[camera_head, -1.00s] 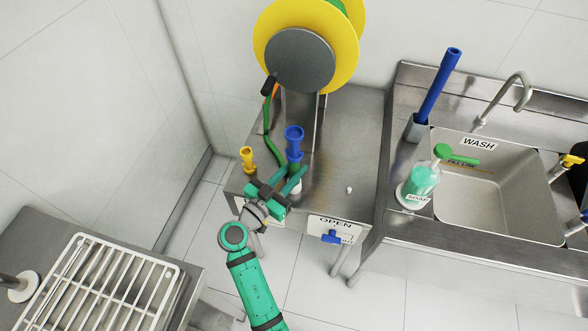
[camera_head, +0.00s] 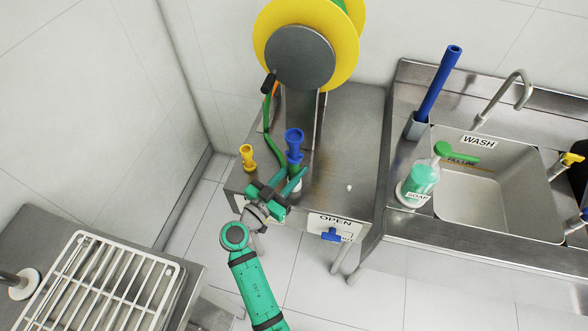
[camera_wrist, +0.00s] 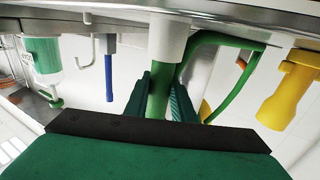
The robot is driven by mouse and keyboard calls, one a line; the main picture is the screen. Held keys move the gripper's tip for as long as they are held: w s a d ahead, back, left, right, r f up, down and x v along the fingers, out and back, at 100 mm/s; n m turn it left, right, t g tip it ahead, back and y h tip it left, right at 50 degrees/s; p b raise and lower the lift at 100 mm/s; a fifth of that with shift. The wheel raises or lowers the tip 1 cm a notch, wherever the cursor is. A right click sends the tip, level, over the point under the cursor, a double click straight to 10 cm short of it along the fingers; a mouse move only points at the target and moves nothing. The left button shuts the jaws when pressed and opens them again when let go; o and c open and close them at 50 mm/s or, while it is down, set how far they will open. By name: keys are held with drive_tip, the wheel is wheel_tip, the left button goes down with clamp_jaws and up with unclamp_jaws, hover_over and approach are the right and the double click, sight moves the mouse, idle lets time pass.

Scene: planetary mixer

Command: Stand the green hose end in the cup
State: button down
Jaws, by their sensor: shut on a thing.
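My gripper (camera_head: 278,187) is at the front left of the steel table, shut on the green hose end. In the wrist view, where the table is at the top, the green hose end (camera_wrist: 158,104) is between the two fingers. It lines up with the pale cup (camera_wrist: 168,36) at the table. I cannot tell how deep it sits in the cup. In the head view a blue funnel-shaped nozzle (camera_head: 294,142) rises upright just above the fingers, and the cup is mostly hidden behind them. The green hose (camera_head: 267,128) curves down from the reel to this spot.
A yellow nozzle (camera_head: 247,157) stands close left of the gripper. The yellow reel (camera_head: 347,50) rises behind. A blue valve handle (camera_head: 336,236) is on the table's front edge. The table's right part is mostly clear. A sink (camera_head: 495,200) with a soap bottle (camera_head: 421,180) is to the right.

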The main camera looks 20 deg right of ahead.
drive_tip(key=shift+f, duration=1.5)
drive_tip(key=c, duration=1.4)
unclamp_jaws()
